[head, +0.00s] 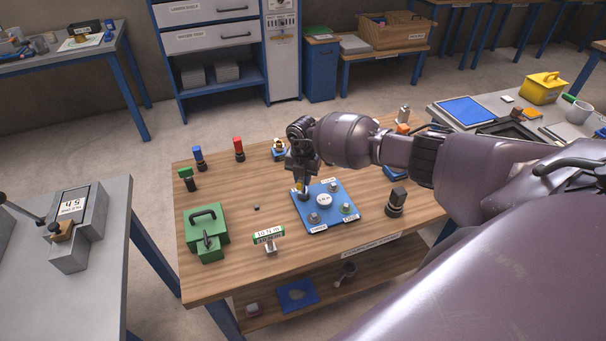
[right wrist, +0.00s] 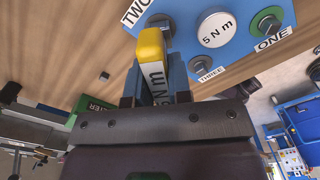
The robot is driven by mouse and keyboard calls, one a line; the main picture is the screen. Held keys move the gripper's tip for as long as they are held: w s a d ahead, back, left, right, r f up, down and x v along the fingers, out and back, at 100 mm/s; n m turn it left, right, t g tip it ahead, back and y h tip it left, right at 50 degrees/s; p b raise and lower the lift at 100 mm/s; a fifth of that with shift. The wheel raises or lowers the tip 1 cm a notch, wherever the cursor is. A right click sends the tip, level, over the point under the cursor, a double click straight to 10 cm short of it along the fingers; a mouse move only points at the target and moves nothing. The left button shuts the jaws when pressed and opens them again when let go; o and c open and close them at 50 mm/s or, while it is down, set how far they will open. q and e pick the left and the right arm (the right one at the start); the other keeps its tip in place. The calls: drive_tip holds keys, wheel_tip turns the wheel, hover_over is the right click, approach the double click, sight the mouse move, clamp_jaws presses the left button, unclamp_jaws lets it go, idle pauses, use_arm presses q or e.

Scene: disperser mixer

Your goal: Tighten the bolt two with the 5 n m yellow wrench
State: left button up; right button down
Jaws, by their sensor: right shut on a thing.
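My right gripper (head: 302,180) is shut on the yellow wrench (right wrist: 152,60), which carries a "5 N m" label in the right wrist view. In the head view the gripper is over the left part of the blue plate (head: 304,212), largely hiding the wrench. The right wrist view shows bolt two (right wrist: 160,22) at the "TWO" label, close to the wrench's yellow end; I cannot tell whether they touch. Bolt one (right wrist: 266,26) has a green ring, and bolt three (right wrist: 202,64) is beside its label. A white "5 N m" disc (head: 324,200) sits mid-plate. My left gripper is not in view.
On the wooden table (head: 225,270) stand a green box (head: 206,240), a green-labelled holder (head: 269,238), red (head: 239,148) and blue (head: 198,158) topped pieces and a dark block (head: 396,201). A grey bench (head: 100,270) is left.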

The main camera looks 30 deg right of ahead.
drive_tip(key=shift+s+a+f+m+p, duration=0.1)
drive_tip(key=shift+s+f+m+p, duration=0.15)
drive_tip(key=shift+m, duration=0.55)
drive_tip(key=c, duration=1.4)
unclamp_jaws()
drive_tip(key=shift+m, duration=0.3)
drive_tip(key=shift+c, duration=0.2)
drive_tip(key=o, duration=0.5)
drive_tip(key=shift+w+r, duration=0.1)
drive_tip(key=shift+w, duration=0.1)
drive_tip(key=shift+c, duration=0.4)
drive_tip(key=shift+r, duration=0.1)
clamp_jaws()
drive_tip(key=shift+w+r, duration=0.1)
drive_tip(key=shift+r, duration=2.95)
